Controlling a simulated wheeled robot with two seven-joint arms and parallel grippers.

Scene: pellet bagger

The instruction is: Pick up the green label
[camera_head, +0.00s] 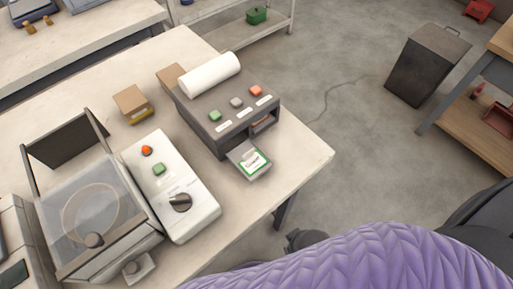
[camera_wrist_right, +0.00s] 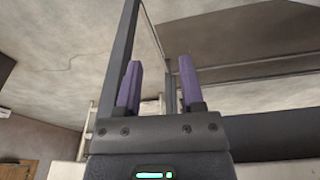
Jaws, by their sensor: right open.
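The green-bordered label (camera_head: 253,162) lies on the small output tray (camera_head: 240,153) at the front of the dark grey label printer (camera_head: 222,105). The printer stands near the right edge of the table and has a white paper roll (camera_head: 210,74) on top. My right gripper (camera_wrist_right: 158,84) shows in the right wrist view with two purple fingers apart and nothing between them. The label does not show in that view. In the head view my purple arm crosses the lower right, clear of the label; its fingers cannot be made out there. My left gripper is not in view.
A white control box (camera_head: 170,185) with a dark knob and a clear-lidded machine (camera_head: 92,215) stand left of the printer on the pale table (camera_head: 312,152). Small cardboard boxes (camera_head: 132,103) sit behind. A dark bin (camera_head: 427,65) stands on the open floor at right.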

